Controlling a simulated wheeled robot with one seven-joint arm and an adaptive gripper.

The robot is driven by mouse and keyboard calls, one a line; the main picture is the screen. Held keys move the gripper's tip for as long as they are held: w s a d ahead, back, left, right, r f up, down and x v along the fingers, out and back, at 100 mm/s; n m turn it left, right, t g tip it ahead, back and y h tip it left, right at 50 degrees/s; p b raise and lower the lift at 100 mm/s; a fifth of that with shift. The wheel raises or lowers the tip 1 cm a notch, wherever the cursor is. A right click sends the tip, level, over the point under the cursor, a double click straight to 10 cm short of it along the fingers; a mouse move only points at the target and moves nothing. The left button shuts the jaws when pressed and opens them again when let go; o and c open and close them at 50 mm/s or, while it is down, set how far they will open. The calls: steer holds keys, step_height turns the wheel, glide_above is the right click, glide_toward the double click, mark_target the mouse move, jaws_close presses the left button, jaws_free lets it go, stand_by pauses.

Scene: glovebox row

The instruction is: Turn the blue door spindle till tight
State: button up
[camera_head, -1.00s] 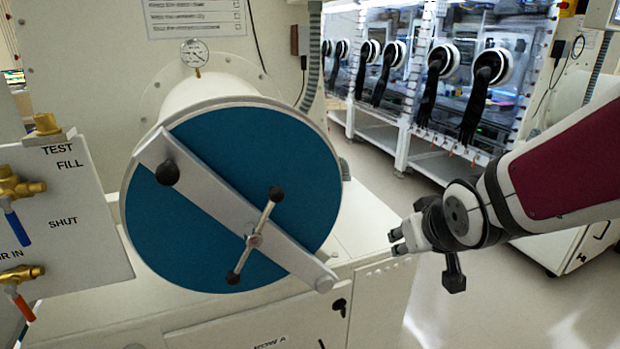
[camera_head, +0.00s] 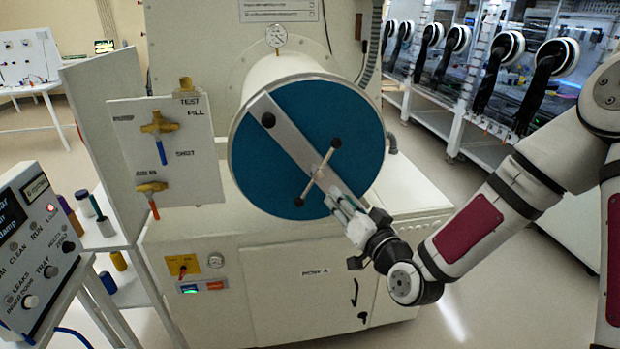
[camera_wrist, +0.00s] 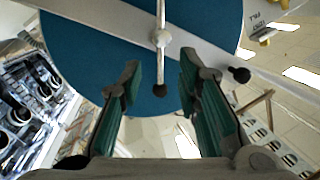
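The blue round door (camera_head: 300,110) is shut on the white cylindrical port, with a grey bar (camera_head: 290,135) across it. The spindle (camera_head: 321,174) sits on this bar, a thin tommy bar with a black knob at each end, tilted from upper right to lower left. In the wrist view the spindle hub (camera_wrist: 161,38) is at top middle, and one black knob (camera_wrist: 160,90) shows between the fingers. My gripper (camera_head: 338,203) is at the door's lower right, close to the spindle. In the wrist view my gripper (camera_wrist: 160,75) is open, with gaps beside the bar.
A valve panel (camera_head: 165,150) with blue and red levers stands left of the door. A control box (camera_head: 40,240) is at the lower left. A gauge (camera_head: 276,36) sits above the port. A row of gloveboxes (camera_head: 490,80) stands at back right, with open floor before it.

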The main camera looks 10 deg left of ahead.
mark_target(318, 173)
steer(key=x, duration=1.3)
steer(key=shift+w+a, duration=0.2)
steer(key=shift+w, duration=0.1)
jaws_close()
